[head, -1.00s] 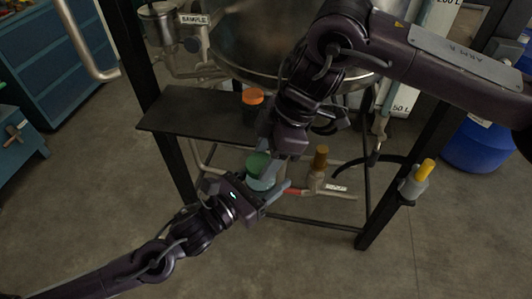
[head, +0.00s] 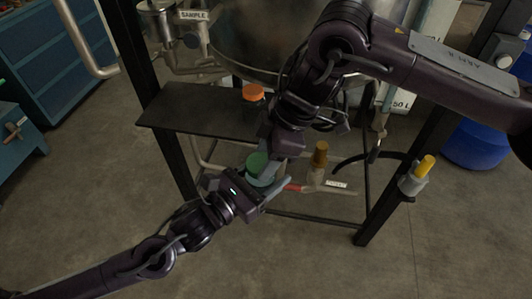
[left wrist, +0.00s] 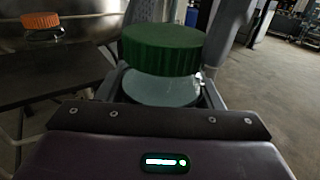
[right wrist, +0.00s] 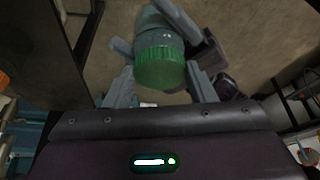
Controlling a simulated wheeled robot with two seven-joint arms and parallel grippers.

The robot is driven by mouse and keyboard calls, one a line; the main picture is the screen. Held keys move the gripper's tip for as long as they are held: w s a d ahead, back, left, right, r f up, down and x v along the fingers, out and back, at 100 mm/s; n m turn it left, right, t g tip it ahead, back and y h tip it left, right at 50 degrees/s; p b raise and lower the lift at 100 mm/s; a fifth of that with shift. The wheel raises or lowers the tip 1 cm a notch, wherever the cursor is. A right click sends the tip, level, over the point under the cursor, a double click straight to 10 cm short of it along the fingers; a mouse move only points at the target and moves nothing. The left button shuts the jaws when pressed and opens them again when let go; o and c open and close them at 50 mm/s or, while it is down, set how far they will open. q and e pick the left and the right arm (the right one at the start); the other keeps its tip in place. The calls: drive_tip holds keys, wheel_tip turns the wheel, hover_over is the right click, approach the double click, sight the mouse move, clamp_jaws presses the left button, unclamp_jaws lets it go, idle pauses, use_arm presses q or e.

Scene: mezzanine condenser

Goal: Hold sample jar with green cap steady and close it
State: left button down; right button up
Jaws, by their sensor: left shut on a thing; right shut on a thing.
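The sample jar (head: 262,181) is upright in my left gripper (head: 268,184), below the shelf's front edge. My left gripper is shut on the jar's pale body, which shows in the left wrist view (left wrist: 160,88). The ribbed green cap (head: 258,162) sits on top of the jar; it also shows in the left wrist view (left wrist: 162,50) and the right wrist view (right wrist: 160,68). My right gripper (head: 275,160) comes from above and is shut on the cap, with a finger on each side. I cannot tell how tightly the cap is seated.
A dark shelf (head: 190,112) holds a jar with an orange cap (head: 253,91). Below are a brown-topped valve (head: 320,155) with pipes and black frame legs (head: 365,225). A yellow-topped fitting (head: 425,167) is at right. The floor in front is clear.

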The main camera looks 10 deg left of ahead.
drive_tip(key=m, duration=0.1)
drive_tip(key=m+t, duration=0.1)
drive_tip(key=m, duration=0.1)
drive_tip(key=shift+s, duration=0.3)
drive_tip(key=m+t, duration=0.1)
drive_tip(key=m, duration=0.3)
drive_tip(key=shift+s+t, duration=0.15)
drive_tip(key=shift+t, duration=0.25)
drive_tip(key=m, duration=0.1)
drive_tip(key=m+t+h, duration=0.1)
drive_tip(key=m, duration=0.3)
drive_tip(key=shift+s+a+r+t+h, duration=0.1)
drive_tip(key=shift+a+t+h, duration=0.2)
drive_tip(key=m+h, duration=0.1)
drive_tip(key=m, duration=0.3)
drive_tip(key=shift+s+a+t, duration=0.1)
drive_tip(key=shift+t, duration=0.2)
drive_tip(key=o, duration=0.9)
drive_tip(key=shift+o, duration=0.2)
